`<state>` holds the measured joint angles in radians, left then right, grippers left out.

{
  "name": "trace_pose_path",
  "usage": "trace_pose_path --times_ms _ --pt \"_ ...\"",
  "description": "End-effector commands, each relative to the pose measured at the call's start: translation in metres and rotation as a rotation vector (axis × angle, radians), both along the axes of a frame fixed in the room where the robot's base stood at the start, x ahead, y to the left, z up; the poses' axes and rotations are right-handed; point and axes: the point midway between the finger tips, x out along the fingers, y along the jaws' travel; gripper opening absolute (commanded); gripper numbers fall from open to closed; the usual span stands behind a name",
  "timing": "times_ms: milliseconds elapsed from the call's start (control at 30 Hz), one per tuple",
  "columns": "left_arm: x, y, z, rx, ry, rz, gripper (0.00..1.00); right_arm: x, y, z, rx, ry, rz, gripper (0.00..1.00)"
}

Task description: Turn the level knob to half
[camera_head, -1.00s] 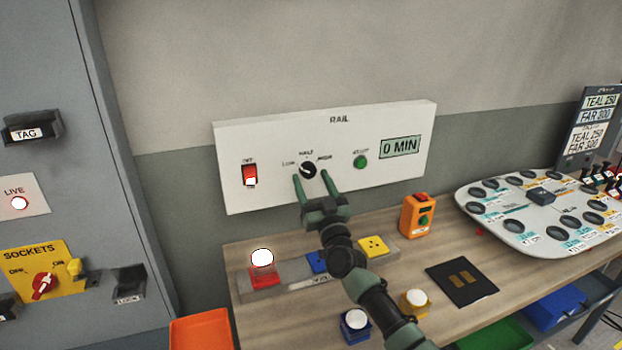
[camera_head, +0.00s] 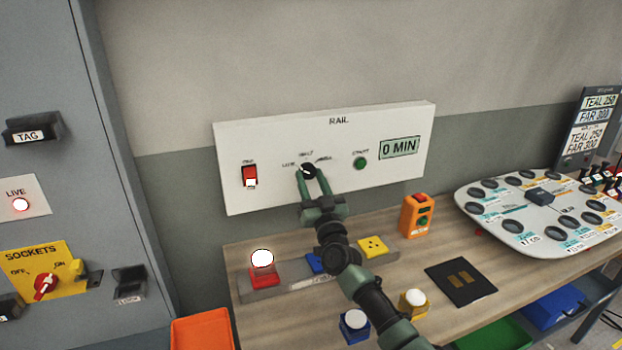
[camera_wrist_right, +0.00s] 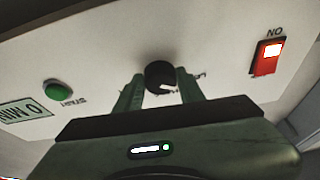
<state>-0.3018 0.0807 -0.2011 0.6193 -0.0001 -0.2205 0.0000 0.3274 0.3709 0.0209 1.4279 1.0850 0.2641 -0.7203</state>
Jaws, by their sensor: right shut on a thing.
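The level knob (camera_head: 308,171) is a small black dial with a white mark, on the white RAIL panel (camera_head: 400,178), under the word HALF and between two other labels. My right gripper (camera_head: 308,176) is shut on the knob, one green finger on each side. In the right wrist view the knob (camera_wrist_right: 160,75) sits between the fingertips, with its white mark partly showing. The mark's exact setting is too small to tell. My left gripper is not in view.
On the panel, a red rocker switch (camera_head: 250,176) is left of the knob, and a green start button (camera_head: 360,163) and a 0 MIN display (camera_head: 399,147) are right. Below, the wooden bench (camera_head: 300,325) carries a socket strip, an orange box (camera_head: 416,215) and a black pad (camera_head: 461,282).

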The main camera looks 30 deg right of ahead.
Motion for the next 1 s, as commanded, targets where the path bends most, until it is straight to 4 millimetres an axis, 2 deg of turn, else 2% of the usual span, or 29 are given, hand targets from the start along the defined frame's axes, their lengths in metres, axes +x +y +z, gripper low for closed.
trace_pose_path --times_ms 1000 --pt "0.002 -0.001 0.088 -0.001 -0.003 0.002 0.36 0.002 0.009 0.007 0.814 -0.194 -0.001 0.0"
